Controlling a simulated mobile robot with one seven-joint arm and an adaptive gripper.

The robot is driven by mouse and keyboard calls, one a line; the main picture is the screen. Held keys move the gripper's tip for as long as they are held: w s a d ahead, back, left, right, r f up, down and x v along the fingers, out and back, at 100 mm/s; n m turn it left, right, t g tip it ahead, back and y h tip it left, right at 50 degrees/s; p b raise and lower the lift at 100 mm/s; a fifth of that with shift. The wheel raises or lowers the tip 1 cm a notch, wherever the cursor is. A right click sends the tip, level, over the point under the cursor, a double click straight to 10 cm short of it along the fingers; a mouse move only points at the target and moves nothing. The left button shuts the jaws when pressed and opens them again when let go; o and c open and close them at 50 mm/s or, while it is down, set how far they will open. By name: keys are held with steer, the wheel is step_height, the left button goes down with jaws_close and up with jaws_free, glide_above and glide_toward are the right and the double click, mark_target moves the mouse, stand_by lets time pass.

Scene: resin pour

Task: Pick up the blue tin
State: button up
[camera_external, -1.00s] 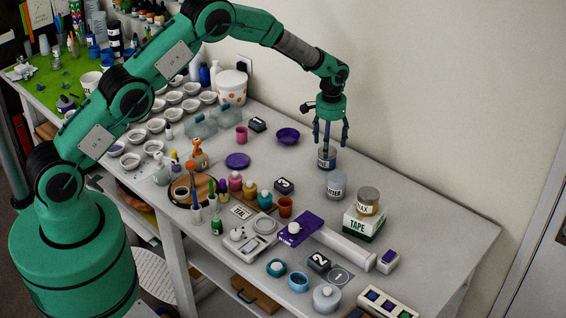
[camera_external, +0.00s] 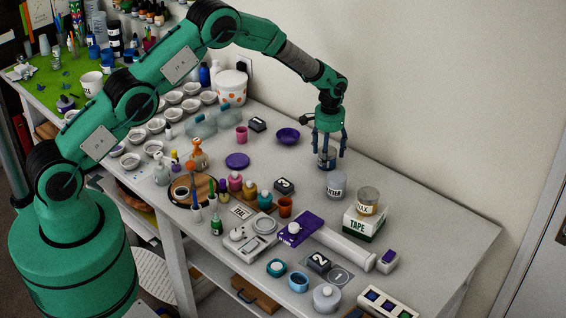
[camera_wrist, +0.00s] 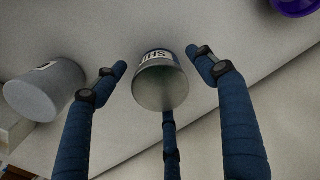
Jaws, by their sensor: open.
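The blue tin (camera_external: 327,158) stands upright near the back edge of the table, with a dark blue band and pale lettering. In the wrist view the tin (camera_wrist: 160,82) shows its grey metal lid and part of its label. My gripper (camera_external: 329,150) is right above and around it, pointing down. Its blue fingers (camera_wrist: 163,85) are open, with one on each side of the tin and a third below it in the picture. Gaps show between the side fingers and the tin. Whether the third finger touches it I cannot tell.
A grey tin (camera_external: 336,186) stands close in front of the blue tin; it also shows in the wrist view (camera_wrist: 45,92). A tin marked WAX (camera_external: 368,200) sits on the TAPE box (camera_external: 364,223). A purple bowl (camera_external: 288,136) is to the left. The wall is close behind.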

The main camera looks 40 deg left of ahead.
steer(key=c, duration=1.4)
steer(key=shift+r, duration=0.1)
steer(key=shift+r, duration=4.95)
